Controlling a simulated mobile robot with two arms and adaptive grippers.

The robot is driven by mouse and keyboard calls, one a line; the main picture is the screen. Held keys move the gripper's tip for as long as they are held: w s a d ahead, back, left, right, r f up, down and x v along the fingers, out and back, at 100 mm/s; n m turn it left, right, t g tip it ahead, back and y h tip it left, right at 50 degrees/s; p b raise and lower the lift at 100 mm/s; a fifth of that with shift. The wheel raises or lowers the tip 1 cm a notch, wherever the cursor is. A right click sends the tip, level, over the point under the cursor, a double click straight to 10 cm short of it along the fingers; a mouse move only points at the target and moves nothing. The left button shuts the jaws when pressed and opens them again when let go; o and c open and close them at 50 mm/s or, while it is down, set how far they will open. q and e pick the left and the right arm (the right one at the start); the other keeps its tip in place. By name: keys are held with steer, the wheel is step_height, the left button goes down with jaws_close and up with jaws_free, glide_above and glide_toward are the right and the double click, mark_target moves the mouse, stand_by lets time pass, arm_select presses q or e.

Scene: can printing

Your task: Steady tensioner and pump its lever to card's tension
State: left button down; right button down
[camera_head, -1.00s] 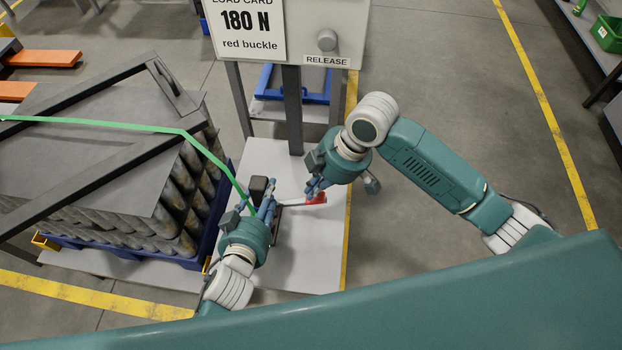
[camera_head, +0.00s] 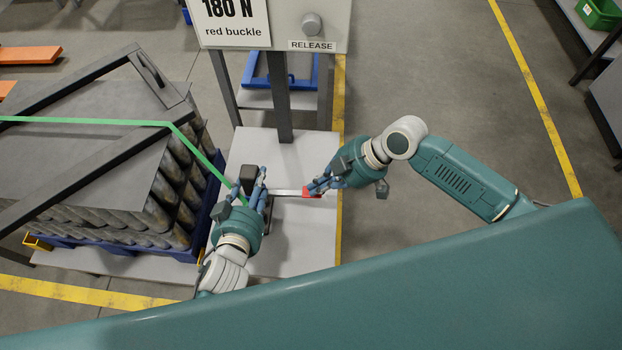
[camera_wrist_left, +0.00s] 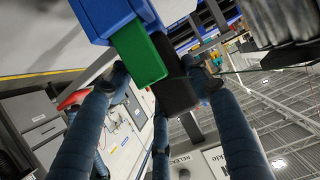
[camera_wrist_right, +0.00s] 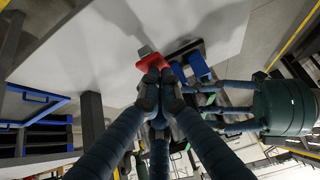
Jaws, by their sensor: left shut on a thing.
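The tensioner (camera_head: 247,173) is a dark block on the pale plate, with the green strap (camera_head: 85,120) running to it. In the left wrist view its black part (camera_wrist_left: 177,92) and a green part (camera_wrist_left: 138,53) lie between the fingers. My left gripper (camera_head: 254,186) is shut on the tensioner. The lever (camera_head: 288,192) points right and ends in a red grip (camera_head: 313,193). My right gripper (camera_head: 318,187) has its fingertips at the red grip, which also shows in the right wrist view (camera_wrist_right: 153,62). The fingers are close together; whether they clamp it is unclear. The card (camera_head: 235,22) reads 180 N, red buckle.
A stack of grey cans (camera_head: 170,200) on a blue pallet (camera_head: 205,222) stands left of the tensioner. The panel with a RELEASE knob (camera_head: 311,24) is behind, on a dark post (camera_head: 278,105). The pale plate (camera_head: 290,255) is bare in front of the lever.

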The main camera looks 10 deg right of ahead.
steer(key=shift+d+f, duration=0.2)
steer(key=shift+f, duration=0.15)
steer(key=shift+s, duration=0.1)
step_height(320, 180, up, 5)
steer(key=shift+f, duration=0.15)
steer(key=v, duration=0.9)
steer(key=shift+d, duration=0.35)
steer(key=shift+s+f, duration=0.1)
stand_by(1.2)
